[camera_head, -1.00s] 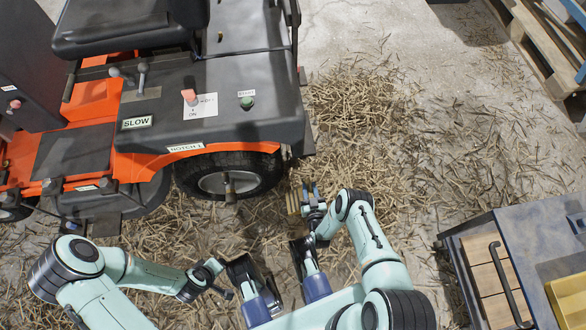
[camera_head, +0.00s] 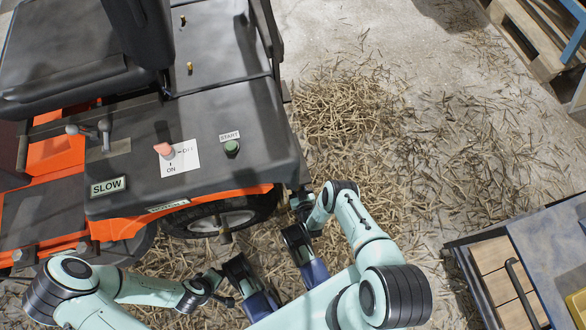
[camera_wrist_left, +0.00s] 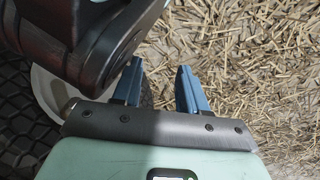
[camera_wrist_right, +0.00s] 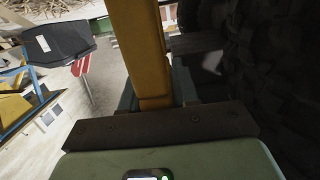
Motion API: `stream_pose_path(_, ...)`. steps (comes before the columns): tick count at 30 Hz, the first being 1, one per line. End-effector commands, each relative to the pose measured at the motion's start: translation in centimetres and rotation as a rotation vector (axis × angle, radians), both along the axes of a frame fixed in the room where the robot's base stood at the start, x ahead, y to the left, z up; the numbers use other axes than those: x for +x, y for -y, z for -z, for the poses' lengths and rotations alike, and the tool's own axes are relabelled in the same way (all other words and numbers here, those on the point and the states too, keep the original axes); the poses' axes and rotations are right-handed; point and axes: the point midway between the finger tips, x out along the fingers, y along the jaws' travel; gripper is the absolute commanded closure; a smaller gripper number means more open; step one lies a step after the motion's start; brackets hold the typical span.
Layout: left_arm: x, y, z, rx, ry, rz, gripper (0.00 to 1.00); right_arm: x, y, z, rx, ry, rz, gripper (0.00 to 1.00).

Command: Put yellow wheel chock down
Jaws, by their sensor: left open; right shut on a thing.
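The yellow wheel chock (camera_wrist_right: 142,50) stands up between the fingers of my right gripper (camera_wrist_right: 150,92) in the right wrist view, close to a dark tyre (camera_wrist_right: 250,60). In the head view my right gripper (camera_head: 301,200) is low beside the vehicle's front corner, right of its wheel (camera_head: 222,222); the chock cannot be made out there. Whether the chock touches the floor or the tyre is unclear. My left gripper (camera_wrist_left: 160,88) is open and empty above the straw, with a wheel behind it at the left. It also shows in the head view (camera_head: 222,288).
The orange and black ride-on vehicle (camera_head: 190,130) fills the left of the head view. Straw (camera_head: 350,110) litters the floor. A cart with wooden slats (camera_head: 505,275) stands at lower right, and a pallet (camera_head: 535,35) at upper right. Floor between them is open.

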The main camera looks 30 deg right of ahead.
Motion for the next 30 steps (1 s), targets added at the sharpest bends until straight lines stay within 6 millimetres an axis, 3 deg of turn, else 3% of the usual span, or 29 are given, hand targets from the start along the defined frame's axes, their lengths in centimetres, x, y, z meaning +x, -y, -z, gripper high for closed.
stream_pose_path(3, -1.8, -0.2, 1.7, -0.004, -0.061, -0.006, 0.57, 0.1, 0.0, 1.9, 0.0, 0.002, 0.0, 1.0)
stream_pose_path(11, -3.9, -0.5, 2.9, -0.008, -0.13, -0.011, 0.57, 0.1, 0.0, 3.5, 0.0, 0.004, 0.0, 1.0)
stream_pose_path(18, -7.1, -0.9, 4.5, -0.016, -0.237, -0.022, 0.57, 0.2, 0.0, 6.2, 0.0, 0.005, 0.001, 1.0)
stream_pose_path(30, -7.7, -0.9, 4.6, -0.017, -0.255, -0.024, 0.57, 0.1, 0.0, 6.6, -0.001, 0.004, 0.0, 1.0)
